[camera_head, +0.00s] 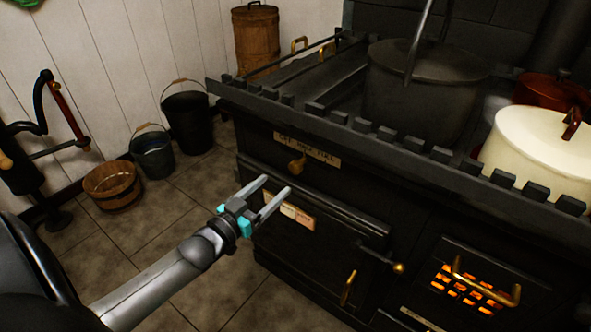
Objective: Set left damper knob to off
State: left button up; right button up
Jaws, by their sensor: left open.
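The left damper knob (297,165) is a small brass knob on the black front of the stove (365,190), just below a tan label plate (307,148). The plate's lettering is small and hard to read, and I cannot tell which setting the knob points to. My left gripper (277,184) reaches in from the lower left. Its two grey fingers are apart with nothing between them. The fingertips are a little below and left of the knob and do not appear to hold it. My right gripper is not in view.
Below the knob is an oven door with a brass-ended latch (398,267). A glowing grate (465,290) is at the lower right. A dark pot (420,95) and a cream pot (535,150) stand on the railed stovetop. Buckets (187,122) stand by the wall; floor between is clear.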

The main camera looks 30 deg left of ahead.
aim_at(293, 169)
pick_arm(q)
jog(key=w+b, duration=0.1)
jog(key=w, duration=0.1)
jog(key=w+b, duration=0.1)
jog(key=w, duration=0.2)
jog(key=w+b, duration=0.1)
jog(key=w, duration=0.2)
jog(key=shift+d+f, duration=0.1)
jog(key=shift+d, duration=0.2)
jog(key=shift+w+d+b, duration=0.1)
jog(key=shift+w+b, duration=0.25)
jog(key=shift+w, duration=0.7)
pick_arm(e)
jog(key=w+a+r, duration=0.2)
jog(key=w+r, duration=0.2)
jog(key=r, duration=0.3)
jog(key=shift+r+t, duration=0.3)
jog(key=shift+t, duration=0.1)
pick_arm(q)
jog(key=shift+c, duration=0.3)
grip_shut()
